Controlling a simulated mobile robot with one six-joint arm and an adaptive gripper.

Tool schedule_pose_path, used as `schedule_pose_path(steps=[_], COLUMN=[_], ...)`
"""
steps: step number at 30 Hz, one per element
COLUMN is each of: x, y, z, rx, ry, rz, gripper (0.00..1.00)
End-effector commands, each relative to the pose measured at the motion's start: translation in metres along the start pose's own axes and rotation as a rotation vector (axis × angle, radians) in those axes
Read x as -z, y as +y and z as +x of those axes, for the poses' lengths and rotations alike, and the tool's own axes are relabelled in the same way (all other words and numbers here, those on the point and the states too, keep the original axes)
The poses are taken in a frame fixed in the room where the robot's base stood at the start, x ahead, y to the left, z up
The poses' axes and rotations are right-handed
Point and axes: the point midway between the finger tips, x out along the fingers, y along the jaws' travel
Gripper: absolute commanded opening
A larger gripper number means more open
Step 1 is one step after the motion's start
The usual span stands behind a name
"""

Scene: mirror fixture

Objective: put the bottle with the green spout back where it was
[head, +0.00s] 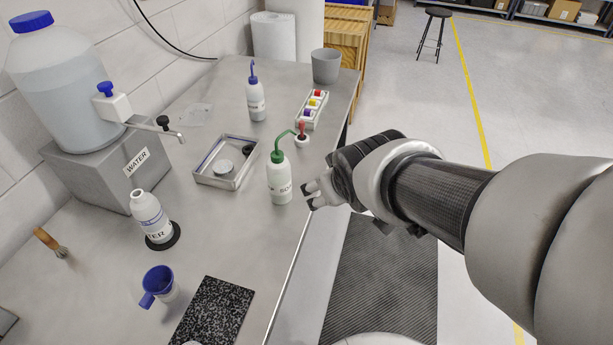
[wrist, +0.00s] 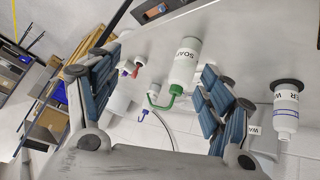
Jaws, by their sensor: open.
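In the wrist view the same bottle (wrist: 185,62) reads "SOAP", appears upside down and lies between the spread fingers. My gripper (head: 312,196) is just right of the bottle, over the bench edge, its fingers pointing at it. In the wrist view my gripper (wrist: 160,62) is open and empty. A gap to the bottle shows in the head view.
A metal tray (head: 202,177) stands left of the bottle. A red-spouted bottle (head: 302,140), a rack (head: 311,110) and a blue-spouted bottle (head: 256,100) stand behind.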

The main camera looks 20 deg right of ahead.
Motion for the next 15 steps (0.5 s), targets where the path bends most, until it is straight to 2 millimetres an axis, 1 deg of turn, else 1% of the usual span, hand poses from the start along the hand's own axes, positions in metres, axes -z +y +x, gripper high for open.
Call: schedule_pose_path(steps=[1,3,6,9,10,12,15], x=[-0.01,-0.032,-0.059,-0.079,-0.084,-0.09,-0.094], y=[-0.009,-0.022,-0.04,-0.053,-0.056,-0.06,-0.062], z=[-0.025,-0.053,-0.085,-0.106,-0.11,-0.117,-0.12], rx=[0.015,0.047,0.096,0.135,0.144,0.157,0.163], ry=[-0.026,-0.087,-0.159,-0.209,-0.22,-0.238,-0.249], rz=[0.029,0.072,0.113,0.133,0.137,0.143,0.145], gripper=[0.73,0.73,0.73,0.73,0.73,0.73,0.73])
